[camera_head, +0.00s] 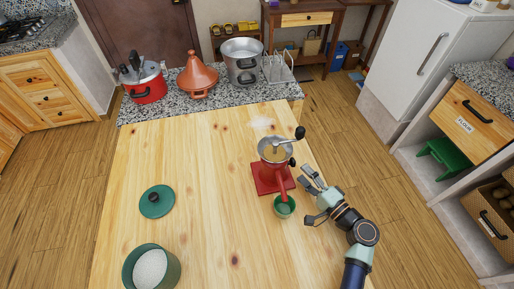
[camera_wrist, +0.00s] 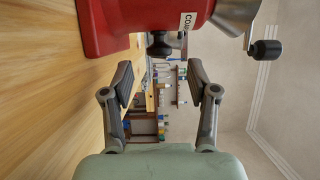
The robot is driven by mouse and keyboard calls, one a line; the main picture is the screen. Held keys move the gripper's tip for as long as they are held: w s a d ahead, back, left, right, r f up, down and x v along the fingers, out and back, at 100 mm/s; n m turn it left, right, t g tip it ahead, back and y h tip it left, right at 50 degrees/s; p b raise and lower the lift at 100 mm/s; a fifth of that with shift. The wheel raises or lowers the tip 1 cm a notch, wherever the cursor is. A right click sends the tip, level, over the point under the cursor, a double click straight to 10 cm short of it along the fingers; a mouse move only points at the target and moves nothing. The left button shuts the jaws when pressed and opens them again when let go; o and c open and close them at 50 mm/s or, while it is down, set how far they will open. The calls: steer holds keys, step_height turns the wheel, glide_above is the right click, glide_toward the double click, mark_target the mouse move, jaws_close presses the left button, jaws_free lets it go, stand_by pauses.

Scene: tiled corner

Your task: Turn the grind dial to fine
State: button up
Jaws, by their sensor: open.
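A red grain grinder (camera_head: 268,178) with a steel hopper and a black-knobbed crank (camera_head: 300,133) stands upright near the right edge of the wooden table (camera_head: 200,200). A small black dial (camera_head: 292,162) sits on its right side; it also shows in the wrist view as a dark knob (camera_wrist: 159,45). A white label, partly cut off and reading "COU" or "COA", is on the red body (camera_wrist: 150,14). My gripper (camera_head: 311,195) is open and empty, just right of the grinder. In the wrist view its fingers (camera_wrist: 160,82) are apart, with the dial ahead between them, not touched. The dial's setting cannot be read.
A green cup (camera_head: 284,208) stands under the grinder's spout, close to my gripper. A green lid (camera_head: 157,201) and a green pot of white grains (camera_head: 130,272) are at the left. A pressure cooker, tagine and steel pot (camera_head: 242,60) stand on the granite behind.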

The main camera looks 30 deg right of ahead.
mark_target(293, 161)
steer(key=shift+s+f, duration=0.1)
steer(key=shift+s, duration=0.3)
steer(key=shift+d, duration=0.2)
steer(key=w, duration=0.5)
steer(key=w+b, duration=0.1)
steer(key=w, duration=0.1)
steer(key=shift+w+a, duration=0.3)
jaws_close()
